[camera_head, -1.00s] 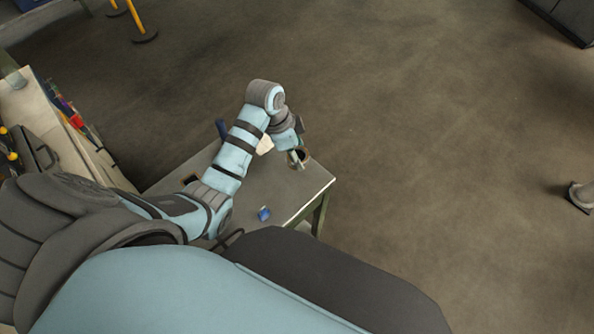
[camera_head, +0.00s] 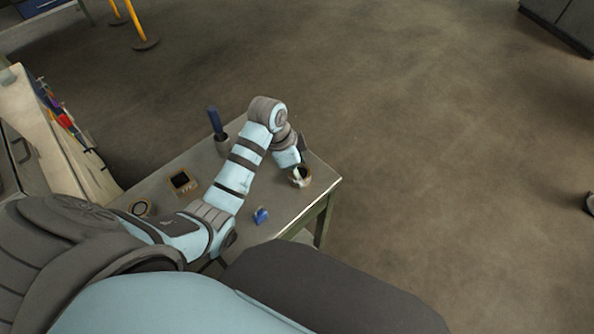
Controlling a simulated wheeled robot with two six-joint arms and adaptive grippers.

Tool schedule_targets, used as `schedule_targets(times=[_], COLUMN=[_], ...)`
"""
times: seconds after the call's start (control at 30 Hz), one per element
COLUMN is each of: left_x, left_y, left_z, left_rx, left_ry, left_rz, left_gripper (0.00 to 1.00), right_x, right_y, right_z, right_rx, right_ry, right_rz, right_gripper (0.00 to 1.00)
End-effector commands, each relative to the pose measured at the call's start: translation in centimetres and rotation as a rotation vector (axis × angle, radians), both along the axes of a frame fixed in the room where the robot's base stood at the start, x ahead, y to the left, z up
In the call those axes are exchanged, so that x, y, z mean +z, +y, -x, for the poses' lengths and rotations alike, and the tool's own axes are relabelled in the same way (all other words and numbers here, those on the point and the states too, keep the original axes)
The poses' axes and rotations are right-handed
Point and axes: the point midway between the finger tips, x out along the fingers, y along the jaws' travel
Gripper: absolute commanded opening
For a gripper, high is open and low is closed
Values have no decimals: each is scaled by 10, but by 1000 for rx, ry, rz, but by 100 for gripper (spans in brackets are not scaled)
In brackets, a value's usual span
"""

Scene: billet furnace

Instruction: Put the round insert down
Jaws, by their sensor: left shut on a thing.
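My left gripper (camera_head: 298,173) is at the far right corner of the grey table (camera_head: 295,205), pointing down. It is shut on a small round beige piece with a dark hollow (camera_head: 305,181), which I take for the round insert. The fingers cover part of it. The picture is too small to tell whether its underside touches the table top. My right gripper is out of view.
On the table are a blue piece (camera_head: 261,215), a square block with a dark opening (camera_head: 183,181), a round ring (camera_head: 140,208) and a blue-handled tool (camera_head: 215,121) in a dark holder. A cluttered bench (camera_head: 60,135) stands at left. Floor beyond the table is open.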

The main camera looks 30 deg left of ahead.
Motion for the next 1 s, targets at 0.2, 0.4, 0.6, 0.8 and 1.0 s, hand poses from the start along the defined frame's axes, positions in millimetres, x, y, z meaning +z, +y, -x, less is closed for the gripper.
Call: schedule_targets(times=[0.2,0.4,0.6,0.8,1.0], left_x=[-1,-1,13,67,114], left_y=[0,0,3,14,24], left_z=[0,0,1,9,18], left_rx=[0,0,2,1,1], left_ry=[0,0,-3,-5,0], left_rz=[0,0,-1,-3,0], left_gripper=[71,71,71,71,71], right_x=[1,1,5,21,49], right_y=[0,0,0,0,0], right_z=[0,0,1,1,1], right_rx=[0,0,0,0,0], right_ry=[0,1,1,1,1], right_rz=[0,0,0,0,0], right_gripper=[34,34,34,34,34])
